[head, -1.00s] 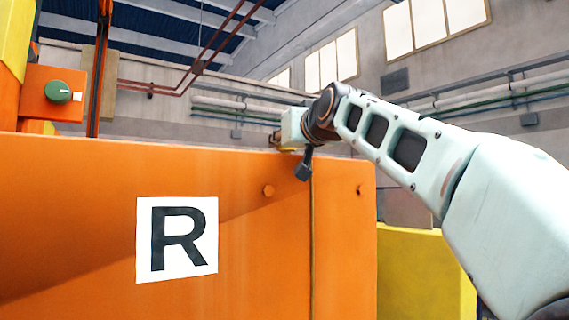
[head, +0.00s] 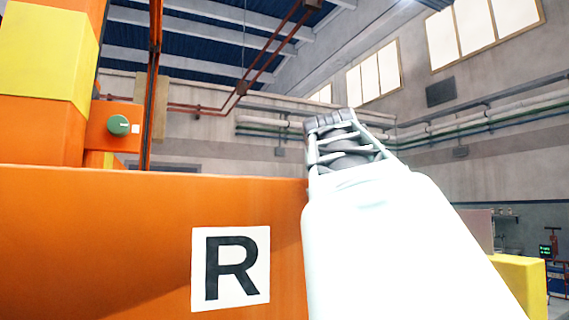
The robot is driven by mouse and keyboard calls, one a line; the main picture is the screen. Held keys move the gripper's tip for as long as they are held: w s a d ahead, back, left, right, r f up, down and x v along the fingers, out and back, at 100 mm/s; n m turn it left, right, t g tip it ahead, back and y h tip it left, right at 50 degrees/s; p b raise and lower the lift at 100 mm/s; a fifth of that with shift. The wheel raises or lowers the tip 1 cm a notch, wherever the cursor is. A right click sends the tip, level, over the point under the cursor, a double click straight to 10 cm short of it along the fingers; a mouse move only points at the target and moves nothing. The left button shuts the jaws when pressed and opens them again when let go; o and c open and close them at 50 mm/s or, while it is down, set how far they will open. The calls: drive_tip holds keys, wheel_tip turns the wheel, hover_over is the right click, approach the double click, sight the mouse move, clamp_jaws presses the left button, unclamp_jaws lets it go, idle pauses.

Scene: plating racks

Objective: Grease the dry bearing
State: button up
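No bearing and no grease tool can be made out in the head view. A large orange panel (head: 120,240) fills the lower left and carries a white sign with a black letter R (head: 231,268). My pale arm rises from the bottom right to beside the panel's top right corner. My gripper is not visible; the arm's far end is hidden behind its own links.
An orange box with a green knob (head: 119,125) stands above the panel at left, beside a yellow and orange column (head: 45,60). A yellow block (head: 522,280) is at lower right. Pipes (head: 450,125) run along the back wall.

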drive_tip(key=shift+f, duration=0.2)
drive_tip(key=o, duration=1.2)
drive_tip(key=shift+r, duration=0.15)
